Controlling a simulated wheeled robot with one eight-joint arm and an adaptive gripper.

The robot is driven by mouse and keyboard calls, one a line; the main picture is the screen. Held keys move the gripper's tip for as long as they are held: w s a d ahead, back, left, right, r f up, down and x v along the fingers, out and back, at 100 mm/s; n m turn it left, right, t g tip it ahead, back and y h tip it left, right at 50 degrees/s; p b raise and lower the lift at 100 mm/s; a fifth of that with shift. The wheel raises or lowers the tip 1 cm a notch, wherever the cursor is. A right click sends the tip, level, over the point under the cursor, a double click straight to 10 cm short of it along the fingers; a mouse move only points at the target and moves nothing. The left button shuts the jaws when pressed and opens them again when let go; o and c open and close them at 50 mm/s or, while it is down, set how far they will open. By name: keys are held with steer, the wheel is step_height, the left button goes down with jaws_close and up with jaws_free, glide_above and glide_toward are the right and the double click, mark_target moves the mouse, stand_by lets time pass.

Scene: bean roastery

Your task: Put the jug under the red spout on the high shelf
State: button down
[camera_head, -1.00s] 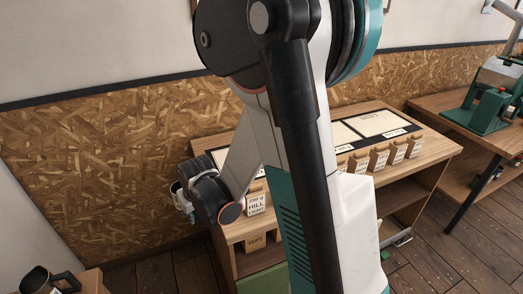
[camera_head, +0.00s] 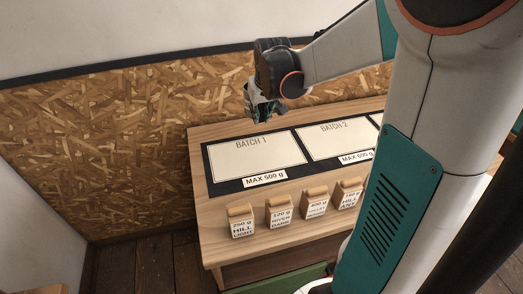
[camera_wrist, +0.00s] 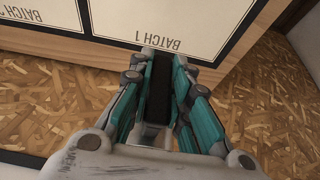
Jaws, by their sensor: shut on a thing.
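My gripper (camera_head: 262,112) hangs above the back left part of the wooden table, near the chipboard wall. In the wrist view my gripper (camera_wrist: 160,62) has its teal-sided fingers close together on a narrow dark thing (camera_wrist: 159,88). What this thing is cannot be told, and in the head view it does not show clearly. No jug can be made out for sure now. The red spout and the high shelf are not in view.
The wooden table (camera_head: 212,232) carries a BATCH 1 panel (camera_head: 254,160) and a BATCH 2 panel (camera_head: 334,139). Several small labelled bags, such as the HILL bag (camera_head: 242,221), stand along its front. A wooden surface (camera_head: 38,289) shows at bottom left.

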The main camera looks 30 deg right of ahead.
step_height(320, 180, down, 19)
steer(key=b, duration=0.6)
steer(key=shift+a+f, duration=0.1)
steer(key=shift+f, duration=0.05)
steer(key=shift+f, duration=0.15)
steer(key=c, duration=1.5)
jaws_free()
